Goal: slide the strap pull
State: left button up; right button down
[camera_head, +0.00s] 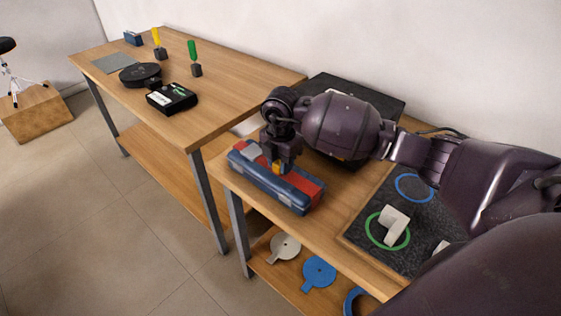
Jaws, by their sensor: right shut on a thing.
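The strap pull (278,167) shows as a small yellow-orange piece on top of a blue case (269,187) with red and grey parts. The case lies at the left end of the near table (336,213). My right gripper (280,165) points down over the case and is shut on the strap pull. Its fingers partly hide the pull. My left gripper is not in view.
A dark mat (425,211) with blue and green rings and a white piece (394,223) lies to the right. A black flat case (355,94) stands behind my right arm. Blue and white discs lie on the lower shelf. A second table (213,83) at the left holds screwdrivers and black devices.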

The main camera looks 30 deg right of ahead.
jog(key=shift+w+a+b, duration=0.15)
jog(key=shift+w+a, duration=0.1)
jog(key=shift+w, duration=0.4)
jog(key=shift+w+a+b, duration=0.1)
jog(key=shift+w+a, duration=0.1)
jog(key=shift+w, duration=0.45)
jog(key=shift+w+a+b, duration=0.15)
jog(key=shift+w+a, duration=0.1)
jog(key=shift+w, duration=0.4)
jog(key=c, duration=0.8)
grip_release()
